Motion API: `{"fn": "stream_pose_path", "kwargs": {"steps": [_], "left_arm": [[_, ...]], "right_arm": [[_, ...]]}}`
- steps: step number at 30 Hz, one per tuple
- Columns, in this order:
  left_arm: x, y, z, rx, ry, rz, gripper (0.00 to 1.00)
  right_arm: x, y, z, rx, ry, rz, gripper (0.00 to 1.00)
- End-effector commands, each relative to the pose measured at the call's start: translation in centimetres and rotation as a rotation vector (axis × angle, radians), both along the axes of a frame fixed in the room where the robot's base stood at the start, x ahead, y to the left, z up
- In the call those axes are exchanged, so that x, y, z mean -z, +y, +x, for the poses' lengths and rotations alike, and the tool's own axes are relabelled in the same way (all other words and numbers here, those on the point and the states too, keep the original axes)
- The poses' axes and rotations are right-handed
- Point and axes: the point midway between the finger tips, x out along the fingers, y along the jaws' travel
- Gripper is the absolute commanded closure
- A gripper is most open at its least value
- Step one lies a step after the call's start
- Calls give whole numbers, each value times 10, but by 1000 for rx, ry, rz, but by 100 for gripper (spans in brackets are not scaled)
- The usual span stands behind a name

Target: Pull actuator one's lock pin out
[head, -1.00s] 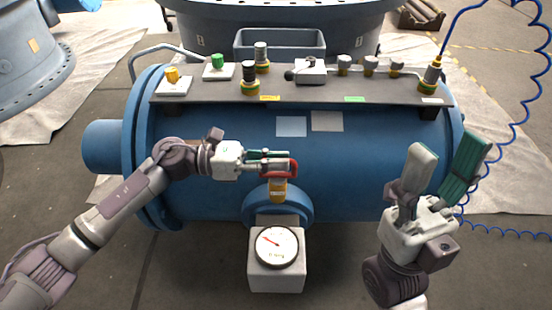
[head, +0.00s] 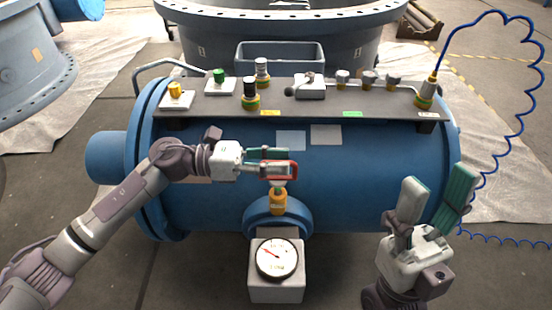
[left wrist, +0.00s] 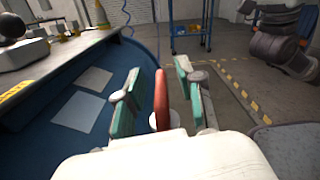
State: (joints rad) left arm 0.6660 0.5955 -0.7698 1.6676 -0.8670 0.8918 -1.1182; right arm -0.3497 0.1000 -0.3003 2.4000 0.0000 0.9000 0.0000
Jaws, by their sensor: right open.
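A lock pin with a red ring handle (head: 296,170) stands over a yellow collar (head: 278,203) on the blue horizontal cylinder (head: 350,170). A short pale shaft shows between ring and collar. In the left wrist view the red ring (left wrist: 161,100) stands edge-on between the green pads; contact is hard to see there. My right gripper (head: 435,200) is open and empty at the cylinder's right front, fingers pointing up.
A white gauge box (head: 277,285) stands before the collar. A grey shelf (head: 320,107) on the cylinder carries several knobs and fittings. A blue coiled hose (head: 520,100) runs from the fitting at its right end. A grey bin (head: 280,55) stands behind.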

Motion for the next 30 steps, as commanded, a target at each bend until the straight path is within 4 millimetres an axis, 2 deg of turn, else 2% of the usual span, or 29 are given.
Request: {"fn": "stream_pose_path", "kwargs": {"steps": [5,12,18,24,30], "left_arm": [[1,18,1,-4,2,2,62],[1,69,1,-5,1,2,62],[0,104,1,-4,0,0,62],[0,119,0,-1,1,-1,62],[0,120,0,0,0,-1,62]], "right_arm": [[0,0,0,0,-1,0,47],[0,0,0,0,0,0,47],[0,0,0,0,0,0,47],[0,0,0,0,0,0,47],[0,0,0,0,1,0,47]]}}
